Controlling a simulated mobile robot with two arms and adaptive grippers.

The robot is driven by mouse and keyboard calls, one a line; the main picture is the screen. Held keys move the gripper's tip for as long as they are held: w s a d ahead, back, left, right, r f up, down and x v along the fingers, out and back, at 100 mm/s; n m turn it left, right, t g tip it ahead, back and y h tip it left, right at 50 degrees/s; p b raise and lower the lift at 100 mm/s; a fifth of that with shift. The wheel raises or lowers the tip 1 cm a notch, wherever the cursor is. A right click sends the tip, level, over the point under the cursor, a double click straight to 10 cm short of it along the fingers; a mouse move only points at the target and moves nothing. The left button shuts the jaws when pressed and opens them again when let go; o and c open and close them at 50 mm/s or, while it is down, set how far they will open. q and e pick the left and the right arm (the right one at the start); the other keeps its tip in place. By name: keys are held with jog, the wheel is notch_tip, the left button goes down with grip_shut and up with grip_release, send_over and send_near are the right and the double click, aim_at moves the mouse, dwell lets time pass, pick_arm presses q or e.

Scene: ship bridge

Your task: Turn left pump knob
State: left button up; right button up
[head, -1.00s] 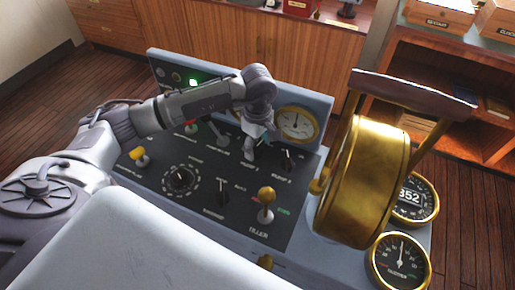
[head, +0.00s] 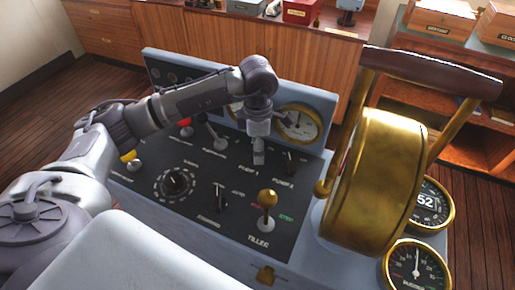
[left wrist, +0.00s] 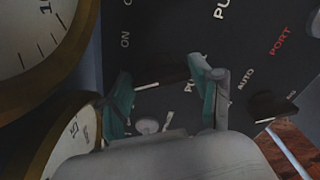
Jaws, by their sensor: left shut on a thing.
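The left pump knob, a small dark knob with a white line (left wrist: 150,84), sits between the teal-padded fingers of my left gripper (left wrist: 162,98) in the left wrist view. The gripper is shut on it. My right gripper is not in view.
The console panel (head: 195,217) also bears a round dial (head: 175,183), a standby/auto knob (head: 220,197) and a brass tiller lever (head: 267,201). A gauge (head: 299,122) stands close behind the gripper. A large brass telegraph (head: 375,180) rises at right.

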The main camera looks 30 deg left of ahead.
pick_arm(q)
jog(key=shift+r, duration=0.1)
dwell(0.5)
jog(key=o, duration=0.9)
jog(key=shift+c, duration=0.2)
jog(key=shift+r, duration=0.1)
notch_tip(320, 180, up, 12)
